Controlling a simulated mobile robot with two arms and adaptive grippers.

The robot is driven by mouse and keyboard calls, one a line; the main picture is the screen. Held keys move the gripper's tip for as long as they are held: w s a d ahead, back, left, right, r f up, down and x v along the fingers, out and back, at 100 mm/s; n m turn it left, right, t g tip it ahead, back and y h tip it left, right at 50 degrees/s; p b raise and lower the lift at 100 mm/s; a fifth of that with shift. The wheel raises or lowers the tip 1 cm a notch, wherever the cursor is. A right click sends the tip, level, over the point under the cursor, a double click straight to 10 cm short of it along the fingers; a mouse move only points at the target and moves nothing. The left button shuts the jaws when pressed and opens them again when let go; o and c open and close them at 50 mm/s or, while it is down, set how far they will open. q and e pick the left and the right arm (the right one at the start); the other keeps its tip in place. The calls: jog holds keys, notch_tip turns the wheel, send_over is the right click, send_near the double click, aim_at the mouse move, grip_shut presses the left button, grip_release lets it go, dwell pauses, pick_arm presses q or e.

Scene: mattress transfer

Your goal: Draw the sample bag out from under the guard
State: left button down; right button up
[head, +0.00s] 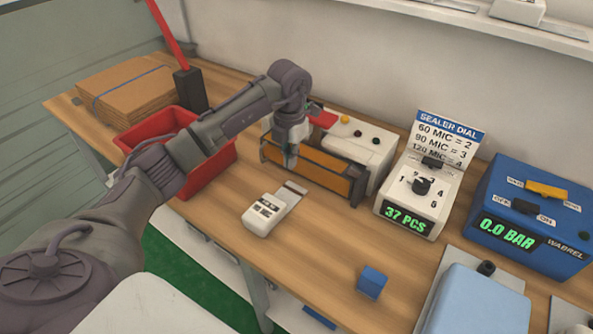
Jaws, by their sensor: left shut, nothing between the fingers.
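The guard (327,174) appears to be the orange panel in a dark frame along the front of a white machine (360,146) at mid-table. My left gripper (290,164) reaches down at the left part of this panel, shut and empty. I cannot tell whether its tips touch the panel. I cannot make out a sample bag; the space beneath the panel is hidden. My right gripper is not in view.
In front of the panel lies a small white device (265,213). A red bin (213,176) stands left, partly behind my arm. The dial box (409,207) and blue machine (540,215) stand right. A blue block (372,281) lies near the front; wood around it is clear.

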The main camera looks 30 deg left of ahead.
aim_at(276, 199)
pick_arm(q)
jog(key=f, duration=0.3)
jog(key=shift+s+a+f+p, duration=0.15)
jog(key=shift+s+f+p, duration=0.05)
jog(key=shift+p, duration=0.15)
jog(key=f, duration=0.2)
jog(key=f+p, duration=0.1)
jog(key=f, duration=0.2)
jog(key=shift+w+d+f, duration=0.15)
jog(key=shift+d+f, duration=0.05)
jog(key=shift+f, duration=0.05)
jog(key=s, duration=0.1)
jog(key=s+p, duration=0.2)
jog(key=shift+s+a+r, duration=0.1)
jog(key=shift+s+a, duration=0.05)
jog(key=shift+a, duration=0.1)
jog(key=shift+s, duration=0.35)
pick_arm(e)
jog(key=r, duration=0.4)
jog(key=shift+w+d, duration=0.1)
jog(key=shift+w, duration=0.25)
pick_arm(q)
jog(key=shift+w, duration=0.1)
jog(key=shift+s+a+p, duration=0.1)
jog(key=shift+s+p, duration=0.25)
jog(key=shift+s, duration=0.9)
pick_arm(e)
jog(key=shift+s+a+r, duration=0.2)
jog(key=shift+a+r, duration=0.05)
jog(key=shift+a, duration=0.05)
